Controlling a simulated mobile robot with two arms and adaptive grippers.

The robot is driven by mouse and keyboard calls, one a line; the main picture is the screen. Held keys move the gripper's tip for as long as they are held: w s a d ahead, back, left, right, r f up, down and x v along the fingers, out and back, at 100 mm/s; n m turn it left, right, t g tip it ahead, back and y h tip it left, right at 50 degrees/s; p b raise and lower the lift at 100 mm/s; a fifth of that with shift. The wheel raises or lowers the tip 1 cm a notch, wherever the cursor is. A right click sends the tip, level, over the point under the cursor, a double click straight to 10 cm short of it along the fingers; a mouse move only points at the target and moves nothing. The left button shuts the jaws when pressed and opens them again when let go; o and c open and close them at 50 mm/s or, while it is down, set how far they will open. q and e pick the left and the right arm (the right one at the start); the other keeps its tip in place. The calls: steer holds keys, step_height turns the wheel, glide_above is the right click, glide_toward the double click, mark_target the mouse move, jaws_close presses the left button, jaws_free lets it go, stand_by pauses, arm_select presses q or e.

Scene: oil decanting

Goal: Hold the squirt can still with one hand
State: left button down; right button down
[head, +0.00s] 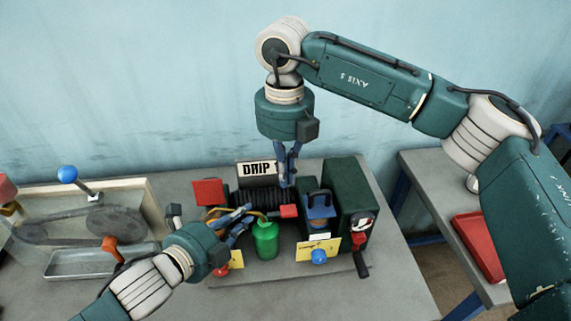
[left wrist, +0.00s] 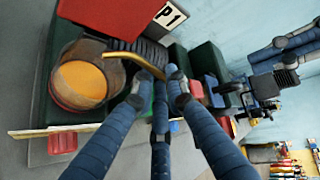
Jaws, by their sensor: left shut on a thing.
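The green squirt can (head: 265,241) stands upright on the grey base plate of the DRIP machine. My left gripper (head: 243,222) reaches in from the left and is shut on it near its top. In the left wrist view the fingers (left wrist: 160,85) converge on the can and hide most of it. Only slivers of green (left wrist: 160,103) show, with a curved brass spout (left wrist: 135,60) beside them. My right gripper (head: 287,183) points down behind and above the can, beside a small red block (head: 289,211). Its fingertips are too small to read.
The machine has a DRIP sign (head: 257,170), a dark green housing (head: 349,190), a blue-handled part (head: 320,207) and a red-and-black lever (head: 361,233). A belt-and-pulley rig (head: 85,225) stands at left. A red tray (head: 478,246) lies on the right table.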

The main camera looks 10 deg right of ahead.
mark_target(292, 210)
step_height(292, 210, down, 9)
steer(key=shift+d+r, duration=0.1)
steer(key=shift+r, duration=0.05)
stand_by(0.4)
steer(key=d+f+y, duration=0.1)
steer(key=y, duration=0.1)
steer(key=shift+d+f+y, duration=0.15)
steer(key=shift+f+y, duration=0.05)
steer(key=shift+y, duration=0.1)
steer(key=shift+s+d+f, duration=0.1)
steer(key=shift+d+f, duration=0.05)
steer(key=shift+f, duration=0.15)
steer(key=shift+r, duration=0.1)
